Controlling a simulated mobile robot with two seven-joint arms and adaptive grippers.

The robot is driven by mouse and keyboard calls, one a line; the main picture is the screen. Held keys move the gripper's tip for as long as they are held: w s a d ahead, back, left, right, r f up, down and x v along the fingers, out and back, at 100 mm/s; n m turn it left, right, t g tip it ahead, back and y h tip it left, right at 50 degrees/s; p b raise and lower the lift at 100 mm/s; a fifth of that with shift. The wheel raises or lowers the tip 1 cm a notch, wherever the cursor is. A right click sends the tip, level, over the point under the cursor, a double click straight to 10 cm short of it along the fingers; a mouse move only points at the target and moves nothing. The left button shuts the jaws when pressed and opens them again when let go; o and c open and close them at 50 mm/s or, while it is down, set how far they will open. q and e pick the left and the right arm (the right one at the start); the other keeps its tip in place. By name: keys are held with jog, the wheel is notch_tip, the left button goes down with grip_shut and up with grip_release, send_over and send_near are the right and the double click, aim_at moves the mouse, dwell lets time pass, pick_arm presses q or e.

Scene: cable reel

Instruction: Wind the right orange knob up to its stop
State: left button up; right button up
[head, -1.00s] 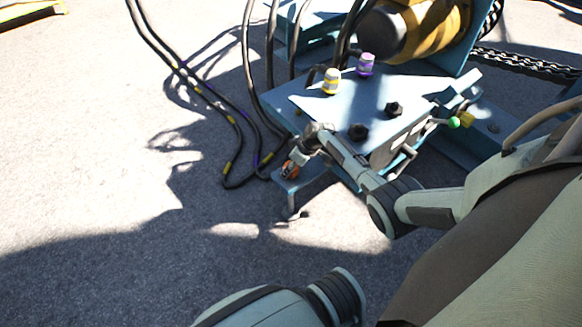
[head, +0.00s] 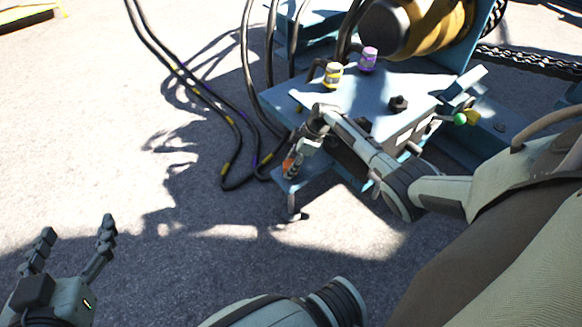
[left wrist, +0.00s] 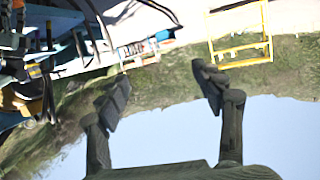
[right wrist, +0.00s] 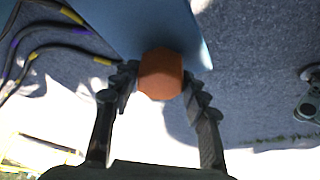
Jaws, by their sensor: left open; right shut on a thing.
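The orange knob (right wrist: 160,75) shows in the right wrist view between the two fingers of my right gripper (right wrist: 160,88), with a blue plate behind it. My right gripper is shut on it. In the head view the orange knob (head: 289,164) is mostly hidden by my right gripper (head: 292,162), at the front left corner of the blue machine. My left gripper (head: 75,240) is open and empty at the lower left, above the ground and away from the machine. Its spread fingers also show in the left wrist view (left wrist: 165,95).
The blue machine (head: 285,100) carries a yellow-banded plug (head: 333,75), a purple-banded plug (head: 368,59) and black knobs (head: 399,103). Black cables (head: 215,105) lie left of it. A green knob (head: 460,119) is at its right. The ground at the left is clear.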

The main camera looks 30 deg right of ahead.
pick_arm(q)
jog(key=shift+w+d+r+t+h, duration=0.15)
jog(key=shift+d+r+t, duration=0.15)
jog(key=shift+r, duration=0.3)
jog(key=shift+w+d+r+t+h, duration=0.1)
jog(key=shift+d+r+t+h, duration=0.1)
jog(key=shift+d+r, duration=0.3)
pick_arm(e)
jog(key=shift+n, duration=0.3)
pick_arm(q)
jog(key=shift+a+r, duration=0.1)
pick_arm(e)
jog(key=o, duration=1.1)
